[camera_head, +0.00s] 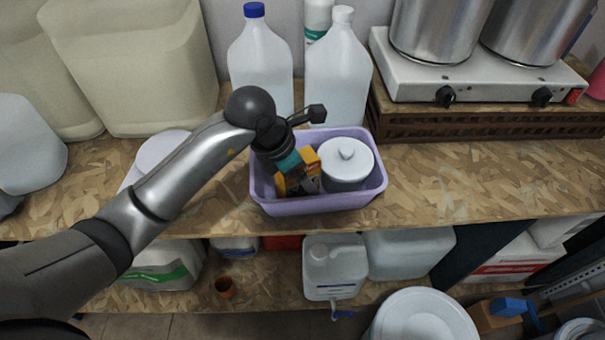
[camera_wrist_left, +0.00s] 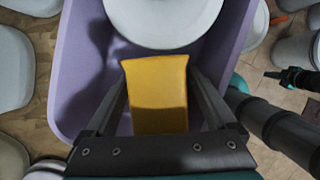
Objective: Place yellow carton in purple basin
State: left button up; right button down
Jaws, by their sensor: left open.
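The yellow carton (camera_head: 307,160) is inside the purple basin (camera_head: 325,205), in its left part, and the gripper partly hides it. In the left wrist view the carton (camera_wrist_left: 157,82) lies between the two fingers. My left gripper (camera_head: 302,184) is open and reaches down into the basin, with a finger on each side of the carton. The basin (camera_wrist_left: 75,75) surrounds both in the wrist view. Whether the carton rests on the basin floor is hidden.
A lidded white pot (camera_head: 346,165) fills the basin's right part, close to the carton. Clear jugs (camera_head: 262,65) stand behind the basin. A hot plate (camera_head: 480,75) with steel pots is at back right. The wooden worktop (camera_head: 450,180) is bare to the right.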

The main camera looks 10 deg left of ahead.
pick_arm(q)
jog(key=v, duration=1.2)
jog(key=shift+r, duration=0.1)
